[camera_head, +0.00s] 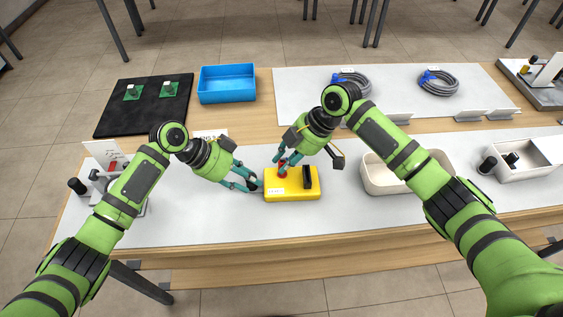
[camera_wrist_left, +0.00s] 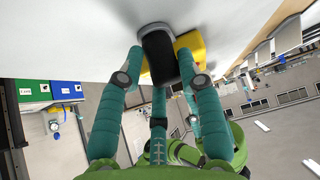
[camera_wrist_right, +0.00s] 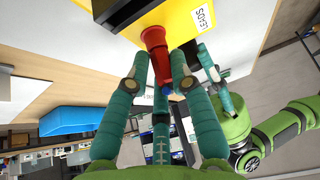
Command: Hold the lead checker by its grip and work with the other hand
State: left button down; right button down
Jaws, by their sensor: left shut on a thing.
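The lead checker (camera_head: 292,188) is a yellow box flat on the white bench top, with a dark raised block (camera_head: 307,176) on it. Its black grip (camera_wrist_left: 159,52) sticks out at its left side. My left gripper (camera_head: 252,183) is shut on this grip. A red plug-like part (camera_wrist_right: 156,48) stands on the box's top, left of the dark block. My right gripper (camera_head: 287,158) is over the box, its fingers open around the red part, with a small gap in the right wrist view. The fingers partly hide the red part in the head view.
A blue tray (camera_head: 227,98) and a black mat (camera_head: 102,123) with green pieces lie behind on the left. Coiled grey cables (camera_head: 438,81) lie at the back right. A cream bin (camera_head: 370,187) stands right of the checker. A metal fixture (camera_head: 133,208) stands at the left.

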pick_arm(q)
jog(key=shift+w+a, duration=0.1)
jog(key=shift+w, duration=0.05)
pick_arm(e)
jog(key=shift+r, duration=0.1)
dwell(0.3)
jog(key=shift+r, duration=2.6)
pick_arm(q)
jog(key=c, duration=0.7)
grip_release()
jog(key=shift+c, duration=0.2)
jog(key=v, duration=1.2)
